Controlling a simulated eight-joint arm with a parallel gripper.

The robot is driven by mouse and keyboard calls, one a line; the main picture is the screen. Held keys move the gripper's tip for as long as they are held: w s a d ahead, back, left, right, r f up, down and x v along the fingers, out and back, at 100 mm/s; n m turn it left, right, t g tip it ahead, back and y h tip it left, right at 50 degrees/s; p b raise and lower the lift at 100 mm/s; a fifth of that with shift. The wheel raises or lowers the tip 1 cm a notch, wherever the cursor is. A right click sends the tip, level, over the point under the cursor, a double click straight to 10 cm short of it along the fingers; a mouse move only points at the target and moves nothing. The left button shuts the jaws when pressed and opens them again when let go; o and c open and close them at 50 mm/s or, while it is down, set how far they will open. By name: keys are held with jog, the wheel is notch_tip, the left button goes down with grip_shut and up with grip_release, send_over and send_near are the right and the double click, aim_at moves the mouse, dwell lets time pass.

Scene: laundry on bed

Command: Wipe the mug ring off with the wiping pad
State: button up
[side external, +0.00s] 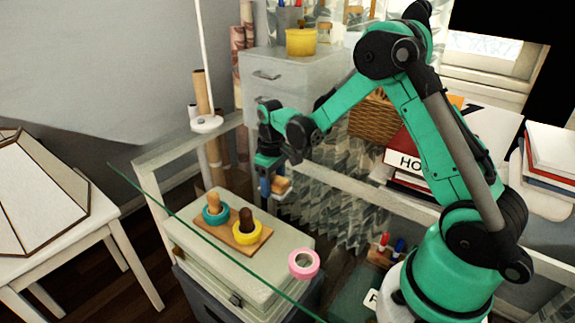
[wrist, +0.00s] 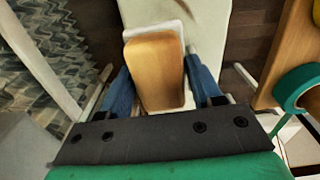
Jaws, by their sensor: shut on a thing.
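My gripper (side external: 272,182) is shut on the wiping pad (side external: 282,186), which has a tan wooden back and a white underside. In the wrist view, the pad (wrist: 155,72) sits between the two blue fingers, with its white edge showing around the wood. In the side view, the gripper points down behind the wooden peg board, towards the far side of the glass top. I cannot make out the mug ring in either view. I cannot tell whether the pad touches the surface below it.
A wooden board (side external: 243,241) holds a teal ring (side external: 217,217) and a yellow ring (side external: 245,236) on pegs. A pink ring (side external: 304,263) lies to its right. Books (side external: 408,160), a wicker basket (side external: 372,119) and a pen holder (side external: 383,256) are farther right.

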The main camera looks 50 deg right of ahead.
aim_at(302, 193)
jog(key=shift+s+f, duration=0.1)
jog(key=shift+s, duration=2.65)
jog(key=shift+d, duration=0.65)
jog(key=shift+w+d, duration=0.15)
jog(key=shift+d, duration=0.05)
jog(key=shift+w, duration=4.9)
jog(key=shift+s+d, duration=0.1)
jog(key=shift+d, duration=0.7)
jog(key=shift+s, duration=3.4)
jog(key=shift+s+r, duration=0.15)
jog(key=shift+s, duration=0.45)
jog(key=shift+s+r, duration=0.15)
jog(key=shift+s, duration=0.4)
jog(key=shift+s+f, duration=0.3)
jog(key=shift+s, duration=0.15)
notch_tip(302, 193, up, 8)
jog(key=shift+r, duration=0.25)
